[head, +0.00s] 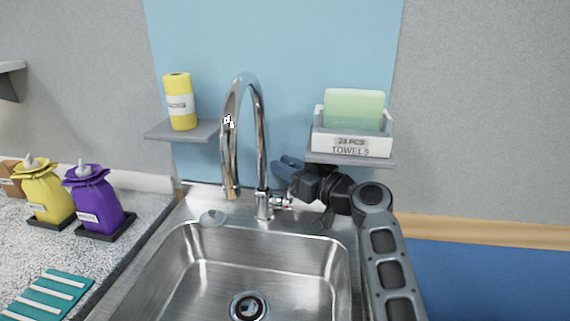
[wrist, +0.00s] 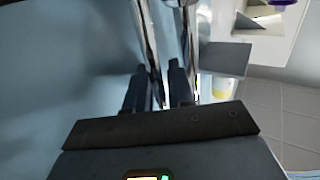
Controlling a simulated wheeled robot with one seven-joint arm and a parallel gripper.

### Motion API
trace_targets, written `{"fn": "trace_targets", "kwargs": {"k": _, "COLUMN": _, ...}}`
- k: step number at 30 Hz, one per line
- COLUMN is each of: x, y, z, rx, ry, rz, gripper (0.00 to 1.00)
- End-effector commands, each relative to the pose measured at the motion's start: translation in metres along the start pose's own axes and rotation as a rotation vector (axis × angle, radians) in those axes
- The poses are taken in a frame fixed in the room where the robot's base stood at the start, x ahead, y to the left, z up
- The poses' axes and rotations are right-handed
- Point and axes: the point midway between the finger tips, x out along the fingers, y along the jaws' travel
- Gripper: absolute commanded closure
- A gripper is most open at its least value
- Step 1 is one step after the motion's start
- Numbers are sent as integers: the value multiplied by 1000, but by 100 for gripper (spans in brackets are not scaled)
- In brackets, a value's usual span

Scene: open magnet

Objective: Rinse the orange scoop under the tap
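The chrome tap (head: 262,150) stands behind the sink, with a tall curved spout. A small lever (head: 282,201) sticks out to the right at its base. No water shows from the spout. My gripper (head: 285,170) is just right of the tap's post, above the lever. In the wrist view my gripper's dark fingers (wrist: 158,88) stand apart, with the chrome tap (wrist: 146,38) just ahead and seen partly between them. I cannot tell whether they touch it. No orange scoop shows in either view.
The steel sink (head: 190,270) is empty around its drain (head: 248,306). A shelf (head: 350,160) with a towel box (head: 352,144) is close above my gripper. A yellow roll (head: 180,102) stands on the left shelf. Purple (head: 95,203) and yellow (head: 46,194) dispensers stand on the left counter.

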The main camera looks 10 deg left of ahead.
Motion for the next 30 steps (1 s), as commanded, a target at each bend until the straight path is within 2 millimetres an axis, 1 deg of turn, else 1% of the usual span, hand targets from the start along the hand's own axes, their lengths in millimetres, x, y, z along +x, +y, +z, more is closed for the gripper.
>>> {"fn": "trace_targets", "kwargs": {"k": 3, "x": 3, "y": 0, "z": 0, "rx": 1, "ry": -1, "rz": 0, "gripper": 77}}
{"fn": "trace_targets", "kwargs": {"k": 9, "x": 3, "y": 0, "z": 0, "rx": 1, "ry": 0, "rz": 1, "gripper": 77}}
{"fn": "trace_targets", "kwargs": {"k": 11, "x": 3, "y": 0, "z": 0, "rx": 1, "ry": 0, "rz": 1, "gripper": 82}}
{"fn": "trace_targets", "kwargs": {"k": 16, "x": 3, "y": 0, "z": 0, "rx": 1, "ry": 0, "rz": 1, "gripper": 98}}
{"fn": "trace_targets", "kwargs": {"k": 17, "x": 3, "y": 0, "z": 0, "rx": 1, "ry": 0, "rz": 1, "gripper": 100}}
{"fn": "trace_targets", "kwargs": {"k": 30, "x": 3, "y": 0, "z": 1, "rx": 1, "ry": 0, "rz": 1, "gripper": 100}}
